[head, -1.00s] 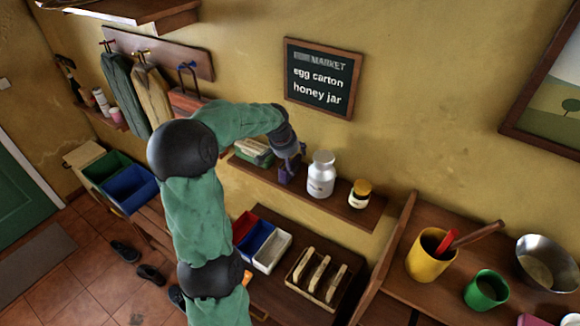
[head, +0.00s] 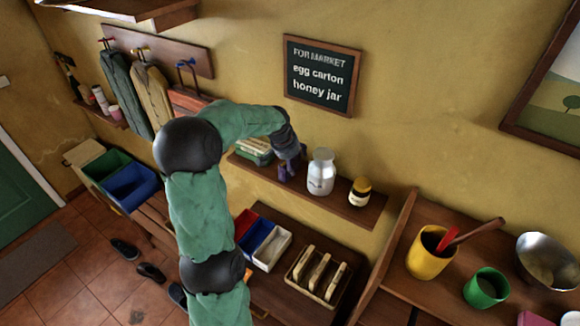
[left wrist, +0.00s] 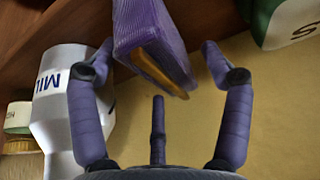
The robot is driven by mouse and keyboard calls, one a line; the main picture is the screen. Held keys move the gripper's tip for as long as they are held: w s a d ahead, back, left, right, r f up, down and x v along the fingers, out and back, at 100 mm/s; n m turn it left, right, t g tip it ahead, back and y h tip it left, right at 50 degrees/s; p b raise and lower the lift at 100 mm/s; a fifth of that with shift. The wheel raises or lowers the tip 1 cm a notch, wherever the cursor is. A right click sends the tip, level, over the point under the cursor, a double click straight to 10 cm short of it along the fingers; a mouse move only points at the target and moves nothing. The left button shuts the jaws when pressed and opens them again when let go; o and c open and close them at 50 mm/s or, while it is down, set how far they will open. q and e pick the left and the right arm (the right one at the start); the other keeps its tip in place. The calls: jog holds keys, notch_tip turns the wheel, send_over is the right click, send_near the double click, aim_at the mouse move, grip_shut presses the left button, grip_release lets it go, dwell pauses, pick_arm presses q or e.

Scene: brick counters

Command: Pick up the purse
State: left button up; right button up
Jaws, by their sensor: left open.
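The purse (left wrist: 152,32) is purple and ribbed with a yellow-gold strip, and shows in the left wrist view between and beyond my open fingers. Its top is cut off by the frame edge. My left gripper (left wrist: 158,48) has its fingers spread on both sides of the purse, with a third finger below. I cannot tell whether any finger touches it. In the head view my left gripper (head: 291,163) is at the wall shelf (head: 345,208), between a green-and-white carton and a milk can. The purse is hard to tell from the purple fingers there. My right gripper is not in view.
A white milk can (head: 321,175) stands close to the right of my left gripper, and a yellow-lidded jar (head: 359,192) stands further right. The green-and-white carton (head: 254,150) is close on the left. A toast rack (head: 318,276) and small bins (head: 271,250) sit below the shelf.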

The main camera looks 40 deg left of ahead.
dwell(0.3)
pick_arm(q)
jog(key=c, duration=1.3)
jog(key=shift+c, duration=0.3)
